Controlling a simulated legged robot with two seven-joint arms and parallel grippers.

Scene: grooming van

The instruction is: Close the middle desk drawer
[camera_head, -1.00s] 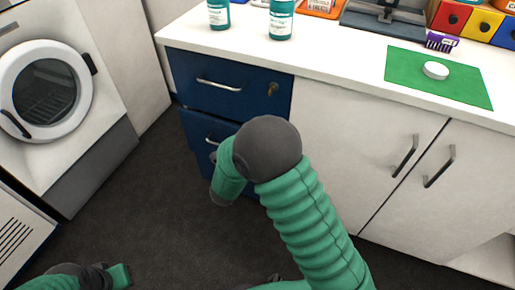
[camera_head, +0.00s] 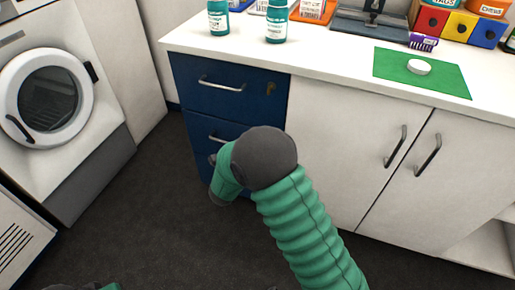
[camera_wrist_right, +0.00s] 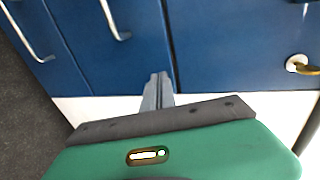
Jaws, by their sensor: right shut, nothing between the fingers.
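The blue drawer unit (camera_head: 215,125) stands at the left end of the counter. Its middle drawer (camera_head: 208,122) has a bar handle, partly hidden by my right arm in the head view. Its front looks about flush with the top drawer (camera_head: 240,97). In the right wrist view, turned sideways, the middle drawer (camera_wrist_right: 140,45) lies between the bottom drawer (camera_wrist_right: 60,60) and the top drawer (camera_wrist_right: 240,40). My right gripper (camera_wrist_right: 158,78) is shut and empty, its tips at the middle drawer front near the seam; I cannot tell contact. My left gripper is out of view.
A key sits in the top drawer's lock (camera_head: 271,89). White cupboard doors (camera_head: 375,150) stand right of the drawers. Bottles (camera_head: 277,22) and a green mat (camera_head: 425,72) are on the counter. A washer (camera_head: 50,100) stands left; dark floor (camera_head: 150,215) lies clear between.

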